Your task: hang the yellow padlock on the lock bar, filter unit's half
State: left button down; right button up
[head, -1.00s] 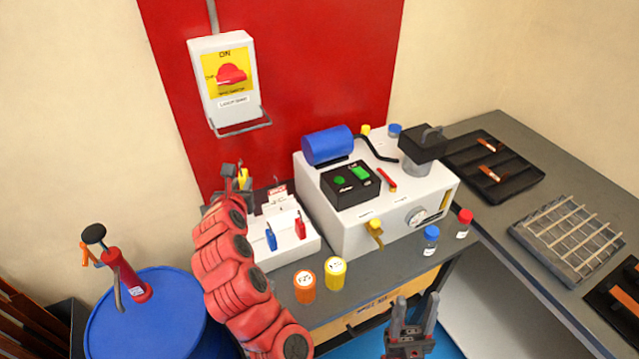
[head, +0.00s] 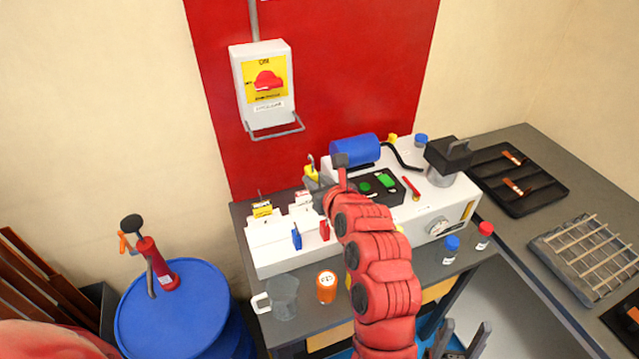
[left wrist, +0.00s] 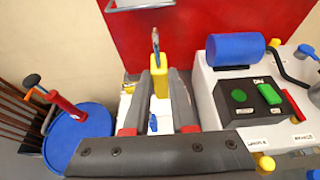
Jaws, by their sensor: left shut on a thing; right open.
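The yellow padlock (head: 311,173) is between the fingers of my left gripper (head: 322,182), in front of the red panel. In the left wrist view the padlock (left wrist: 160,76) is upright between the two dark fingers (left wrist: 164,100), its shackle pointing up. The lock bar (head: 275,131) is a grey wire loop under the white switch box (head: 265,90); it is up and left of the padlock, apart from it. Part of the bar (left wrist: 140,5) shows at the top of the wrist view. My right gripper (head: 462,342) is open and empty at the bottom edge.
A white stand (head: 280,262) holds another yellow item (head: 262,209) and blue and red pieces. A white machine (head: 410,210) with a blue cylinder (head: 355,149) is to the right. A grey mug (head: 284,297) and orange jar (head: 326,287) stand in front. A blue drum (head: 175,310) is at left.

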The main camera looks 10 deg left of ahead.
pick_arm(q)
jog(key=w+a+f+b, duration=0.1)
jog(key=w+a, duration=0.6)
jog(key=w, duration=0.4)
jog(key=shift+w+a+f, duration=0.25)
jog(key=shift+w+a, duration=0.1)
jog(key=shift+a, duration=0.05)
dwell(0.4)
jog(key=c, duration=0.7)
grip_release()
jog(key=shift+o, duration=0.2)
jog(key=shift+s, duration=0.1)
